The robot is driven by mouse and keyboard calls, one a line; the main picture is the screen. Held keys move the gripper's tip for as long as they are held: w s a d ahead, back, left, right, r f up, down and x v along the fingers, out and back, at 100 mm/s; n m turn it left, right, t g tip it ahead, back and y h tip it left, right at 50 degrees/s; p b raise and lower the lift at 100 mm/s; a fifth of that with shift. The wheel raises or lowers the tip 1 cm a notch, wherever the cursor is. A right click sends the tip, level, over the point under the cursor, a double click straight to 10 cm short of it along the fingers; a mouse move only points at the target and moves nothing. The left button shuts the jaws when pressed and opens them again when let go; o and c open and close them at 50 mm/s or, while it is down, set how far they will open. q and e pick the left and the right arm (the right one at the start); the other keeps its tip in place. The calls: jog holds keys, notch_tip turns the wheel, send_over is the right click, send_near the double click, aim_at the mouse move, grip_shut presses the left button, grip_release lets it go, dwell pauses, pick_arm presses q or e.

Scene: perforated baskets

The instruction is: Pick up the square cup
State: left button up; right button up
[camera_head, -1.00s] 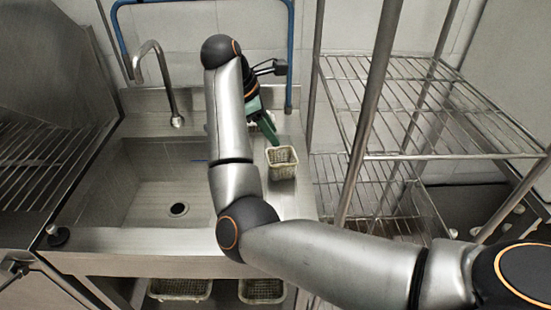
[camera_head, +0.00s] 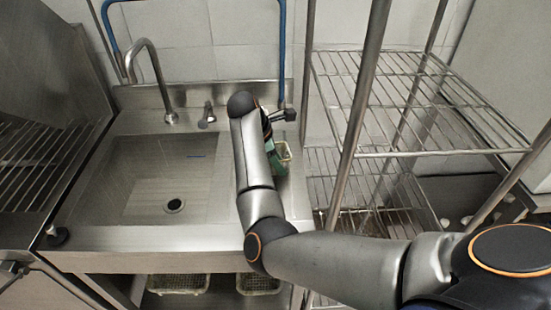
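The square cup, a small pale perforated basket (camera_head: 286,155), stands on the steel counter to the right of the sink. My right arm reaches in from the lower right. Its gripper (camera_head: 274,160), with green fingers, is at the basket's left side and overlaps it in the picture. My own arm hides much of the gripper, so I cannot tell whether it is open or shut, or whether it touches the basket. My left gripper is not in view.
The sink basin (camera_head: 150,175) with its tap (camera_head: 158,80) lies left of my arm and is empty. A wire shelf rack (camera_head: 410,100) with an upright post stands close on the right. Perforated baskets (camera_head: 180,283) sit on the shelf under the counter.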

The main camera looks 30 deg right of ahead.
jog(key=shift+f, duration=0.1)
grip_shut()
dwell(0.6)
